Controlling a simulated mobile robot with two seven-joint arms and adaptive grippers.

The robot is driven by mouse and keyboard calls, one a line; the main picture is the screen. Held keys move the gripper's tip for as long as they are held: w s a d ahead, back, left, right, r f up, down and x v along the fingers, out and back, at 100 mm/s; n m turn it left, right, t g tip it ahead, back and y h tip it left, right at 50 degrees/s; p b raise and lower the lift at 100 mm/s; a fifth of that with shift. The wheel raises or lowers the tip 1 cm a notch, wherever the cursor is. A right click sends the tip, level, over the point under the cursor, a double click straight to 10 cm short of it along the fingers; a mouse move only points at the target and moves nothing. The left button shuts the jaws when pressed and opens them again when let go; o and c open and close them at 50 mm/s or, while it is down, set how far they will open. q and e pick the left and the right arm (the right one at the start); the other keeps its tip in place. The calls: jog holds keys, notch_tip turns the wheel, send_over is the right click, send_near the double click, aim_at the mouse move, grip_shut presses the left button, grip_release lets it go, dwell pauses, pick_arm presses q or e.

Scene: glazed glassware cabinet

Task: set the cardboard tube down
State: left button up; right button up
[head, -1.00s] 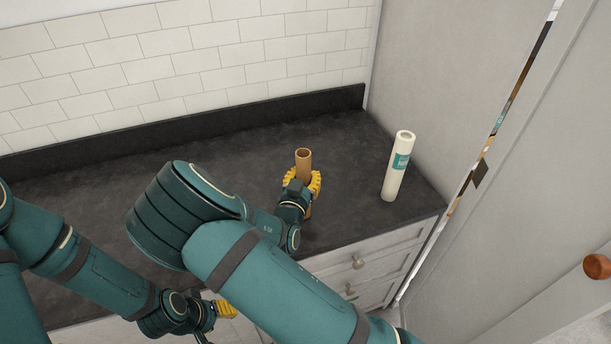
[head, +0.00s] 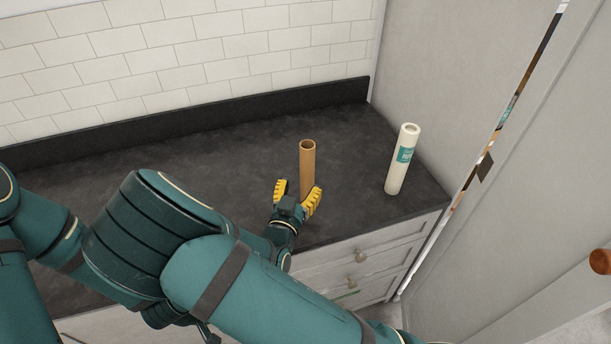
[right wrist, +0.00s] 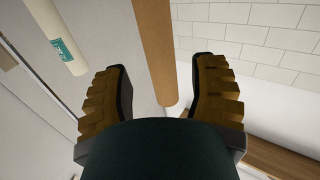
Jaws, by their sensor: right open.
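The brown cardboard tube (head: 307,165) stands upright on the dark countertop (head: 200,180), its open end up. Its foot is partly hidden behind my right gripper (head: 297,197). That gripper is open, its yellow fingers spread just in front of the tube. In the right wrist view the tube (right wrist: 153,45) shows between and beyond the two fingers of the gripper (right wrist: 160,85), with a gap to each. My left gripper is almost wholly hidden behind my right arm; its fingers cannot be made out.
A white roll with a teal label (head: 402,160) stands upright to the right of the tube, near the grey side panel (head: 450,80). A tiled wall and dark backsplash (head: 200,117) close the back. Drawers (head: 355,262) lie below the front edge. The counter left of the tube is clear.

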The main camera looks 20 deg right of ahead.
jog(key=v, duration=0.4)
jog(key=shift+s, duration=0.1)
dwell(0.5)
